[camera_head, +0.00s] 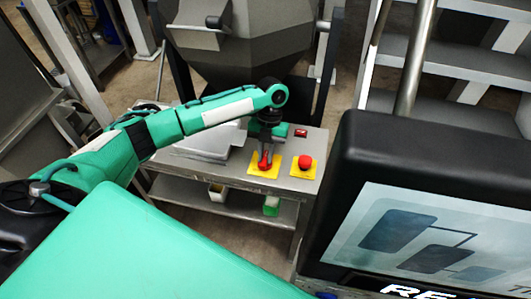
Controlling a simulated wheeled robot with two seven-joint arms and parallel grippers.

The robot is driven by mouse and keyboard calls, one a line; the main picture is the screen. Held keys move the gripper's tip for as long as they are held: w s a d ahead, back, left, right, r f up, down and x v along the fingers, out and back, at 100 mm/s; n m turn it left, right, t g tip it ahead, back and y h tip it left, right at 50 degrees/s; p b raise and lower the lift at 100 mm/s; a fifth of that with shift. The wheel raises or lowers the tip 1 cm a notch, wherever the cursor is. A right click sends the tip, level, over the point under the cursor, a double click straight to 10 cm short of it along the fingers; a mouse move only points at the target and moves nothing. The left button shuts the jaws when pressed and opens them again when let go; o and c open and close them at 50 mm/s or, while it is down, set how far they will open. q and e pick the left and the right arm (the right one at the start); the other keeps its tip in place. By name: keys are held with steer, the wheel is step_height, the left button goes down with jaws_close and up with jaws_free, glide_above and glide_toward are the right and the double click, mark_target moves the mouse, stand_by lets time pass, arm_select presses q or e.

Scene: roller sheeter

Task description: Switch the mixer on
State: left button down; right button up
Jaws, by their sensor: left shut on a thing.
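The mixer (245,58) is a large grey metal hopper at the top middle, standing behind a low metal table (212,173). A red switch handle (264,162) sits on a yellow plate on the table top. My left gripper (266,150) points down over this plate and is shut on the red handle. The gripper partly hides the handle, so its exact turn is hard to tell. To its right a round red button (305,161) sits on another yellow plate, apart from the gripper. My right gripper is out of view.
A small red rocker-like piece (301,133) lies behind the red button. A dark-framed screen (430,220) fills the lower right. Metal stairs (455,65) stand at the upper right. Small containers (217,192) sit on the shelf under the table.

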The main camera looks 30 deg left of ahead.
arm_select(q)
steer(key=c, duration=1.4)
jaws_free()
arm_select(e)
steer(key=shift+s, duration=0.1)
arm_select(q)
steer(key=shift+w+a+r, duration=0.1)
steer(key=shift+w+r, duration=0.15)
steer(key=shift+r, duration=0.3)
steer(key=b+v, duration=0.1)
steer(key=v, duration=1.1)
steer(key=shift+w+r, duration=0.2)
steer(key=shift+r, duration=0.05)
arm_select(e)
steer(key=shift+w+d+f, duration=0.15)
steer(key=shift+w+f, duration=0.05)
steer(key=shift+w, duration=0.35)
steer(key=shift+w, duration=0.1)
